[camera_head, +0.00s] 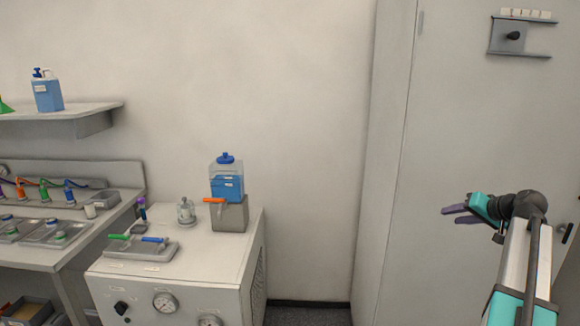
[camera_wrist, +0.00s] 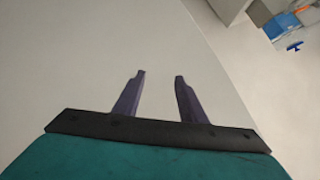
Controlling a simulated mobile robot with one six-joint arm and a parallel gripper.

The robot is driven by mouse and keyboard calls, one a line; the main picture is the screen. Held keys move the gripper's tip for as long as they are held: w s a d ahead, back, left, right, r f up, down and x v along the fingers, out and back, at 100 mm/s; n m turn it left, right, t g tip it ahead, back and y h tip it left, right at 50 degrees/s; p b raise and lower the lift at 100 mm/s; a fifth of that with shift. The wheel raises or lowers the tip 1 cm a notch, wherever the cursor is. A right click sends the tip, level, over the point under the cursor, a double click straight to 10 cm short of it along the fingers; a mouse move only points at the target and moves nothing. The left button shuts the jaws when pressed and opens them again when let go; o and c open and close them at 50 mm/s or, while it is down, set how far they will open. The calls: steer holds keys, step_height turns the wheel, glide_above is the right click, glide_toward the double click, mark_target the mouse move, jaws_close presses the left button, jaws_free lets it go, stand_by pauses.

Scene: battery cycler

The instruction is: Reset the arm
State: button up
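My gripper (camera_head: 457,214) shows at the right of the head view, with dark purple fingers pointing left in front of the grey cabinet. In the wrist view its two fingers (camera_wrist: 160,88) stand apart with a clear gap and nothing between them. My arm is bent, with its teal and white links rising from the lower right corner of the head view. No object is near the fingertips.
A tall grey cabinet (camera_head: 395,140) stands behind my gripper. A grey machine with gauges (camera_head: 180,285) carries a blue-capped container (camera_head: 226,180) and a tray (camera_head: 140,248). A shelf (camera_head: 90,110) and workbench (camera_head: 100,225) are at the left. The wall between is bare.

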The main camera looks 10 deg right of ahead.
steer(key=a+f+g+y, duration=0.1)
steer(key=a+f+g, duration=0.1)
steer(key=a+f, duration=0.7)
steer(key=a+f+n+g, duration=0.15)
steer(key=a+f, duration=0.45)
steer(key=f, duration=0.7)
steer(key=a+f+g+y, duration=0.1)
steer(key=a+f+g, duration=0.1)
steer(key=a+f, duration=0.65)
steer(key=s+a+f+n+g, duration=0.1)
steer(key=s+a+f+g, duration=0.1)
steer(key=s+a+f, duration=0.45)
steer(key=s+a+f+n+g, duration=0.1)
steer(key=s+a+f+g, duration=0.25)
steer(key=a+f, duration=0.6)
steer(key=s+a+f+n+g+h, duration=0.1)
steer(key=s+f, duration=0.4)
steer(key=s, duration=0.5)
steer(key=s+a+f+n+g+h, duration=0.1)
steer(key=s+a+f+g, duration=0.2)
steer(key=s, duration=0.7)
steer(key=s+a+f+n+g+h, duration=0.1)
steer(key=s+a+f, duration=0.4)
steer(key=s+f, duration=0.4)
steer(key=shift+s+f+g, duration=0.15)
steer(key=shift+s+g, duration=0.25)
steer(key=shift+s, duration=0.15)
steer(key=shift+d, duration=0.1)
